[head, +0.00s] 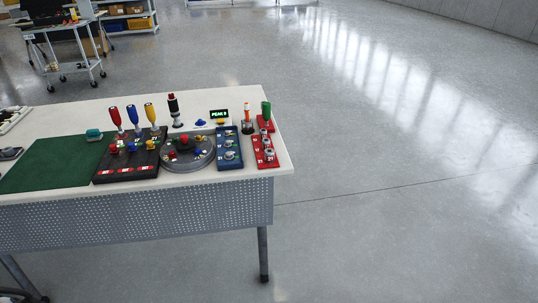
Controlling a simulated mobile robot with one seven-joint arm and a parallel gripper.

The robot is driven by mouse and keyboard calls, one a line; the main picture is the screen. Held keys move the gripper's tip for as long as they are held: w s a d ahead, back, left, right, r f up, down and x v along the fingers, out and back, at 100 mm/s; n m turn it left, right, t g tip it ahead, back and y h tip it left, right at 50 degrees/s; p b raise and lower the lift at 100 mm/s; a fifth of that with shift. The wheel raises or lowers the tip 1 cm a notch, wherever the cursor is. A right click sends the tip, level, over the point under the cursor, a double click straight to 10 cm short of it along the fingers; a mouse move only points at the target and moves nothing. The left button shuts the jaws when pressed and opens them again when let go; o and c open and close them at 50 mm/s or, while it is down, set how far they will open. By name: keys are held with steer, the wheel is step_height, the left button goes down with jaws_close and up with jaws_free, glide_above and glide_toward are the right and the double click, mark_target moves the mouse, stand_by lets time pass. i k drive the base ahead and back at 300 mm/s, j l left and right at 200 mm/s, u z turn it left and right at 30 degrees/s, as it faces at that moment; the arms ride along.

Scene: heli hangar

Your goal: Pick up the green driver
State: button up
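The green driver (266,110) stands upright at the right end of the white table (66,116). Its green handle points up. Its lower end is at a small red holder (265,124), and the shaft is too small to make out. My gripper is not in view.
An orange-and-white tool (247,114) stands just left of the green driver. A red block (264,150), a blue block (229,148), a round grey tray (188,152), a black rack (127,168) and a green mat (50,163) cover the table's front. The floor to the right is clear.

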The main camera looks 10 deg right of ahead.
mark_target(267, 105)
steer(key=i+l+z, duration=0.25)
steer(key=i, duration=0.55)
steer(key=i+l+z, duration=0.1)
steer(key=i+z, duration=0.2)
steer(key=i, duration=0.55)
